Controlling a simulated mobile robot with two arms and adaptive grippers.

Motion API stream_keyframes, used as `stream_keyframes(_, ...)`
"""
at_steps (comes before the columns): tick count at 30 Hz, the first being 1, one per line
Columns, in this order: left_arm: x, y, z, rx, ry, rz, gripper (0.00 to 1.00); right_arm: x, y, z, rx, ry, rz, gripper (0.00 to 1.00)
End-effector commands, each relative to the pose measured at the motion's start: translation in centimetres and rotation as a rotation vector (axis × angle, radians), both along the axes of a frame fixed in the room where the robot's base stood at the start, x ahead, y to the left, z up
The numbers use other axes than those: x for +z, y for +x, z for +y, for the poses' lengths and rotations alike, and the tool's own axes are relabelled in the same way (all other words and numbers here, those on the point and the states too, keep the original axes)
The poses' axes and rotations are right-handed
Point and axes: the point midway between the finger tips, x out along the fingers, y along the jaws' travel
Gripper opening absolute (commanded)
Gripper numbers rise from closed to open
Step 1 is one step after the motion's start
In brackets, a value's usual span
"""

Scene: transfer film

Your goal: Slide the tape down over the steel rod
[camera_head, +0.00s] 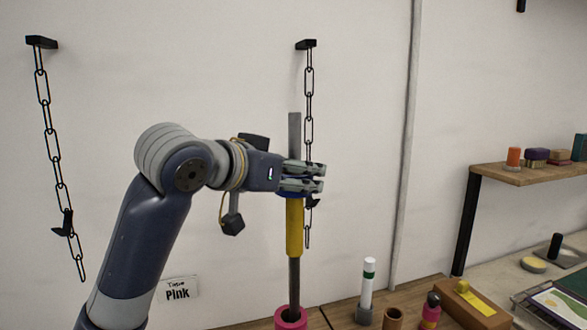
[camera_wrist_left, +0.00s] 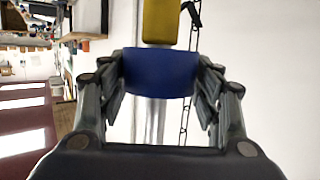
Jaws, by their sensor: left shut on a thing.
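The steel rod (camera_head: 294,132) stands upright, with a yellow sleeve (camera_head: 295,230) around its middle and a darker stretch below. My left gripper (camera_head: 305,178) is shut on a blue ring, which looks like the tape (camera_wrist_left: 160,73). In the head view the fingers hide most of the blue ring, just above the yellow sleeve. In the left wrist view the rod (camera_wrist_left: 150,122) shows behind the ring, and the yellow sleeve (camera_wrist_left: 161,20) lies beyond it. The ring seems to be around the rod. A pink ring (camera_head: 291,319) surrounds the rod's foot. My right gripper is not in view.
Black chains (camera_head: 308,95) hang on the wall, one close behind the rod. A white-and-green bottle (camera_head: 367,285), a brown cup (camera_head: 392,318) and a wooden box (camera_head: 472,303) stand right of the rod. A small sign (camera_head: 178,291) reads "Pink" on its lower line.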

Motion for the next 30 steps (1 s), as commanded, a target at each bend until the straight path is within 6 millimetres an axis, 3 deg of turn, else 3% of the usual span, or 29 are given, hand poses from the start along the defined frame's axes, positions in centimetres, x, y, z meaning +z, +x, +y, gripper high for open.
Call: stream_keyframes(30,-8.4,0.0,0.0,0.001,0.000,0.000,0.34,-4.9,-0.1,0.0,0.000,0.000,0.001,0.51)
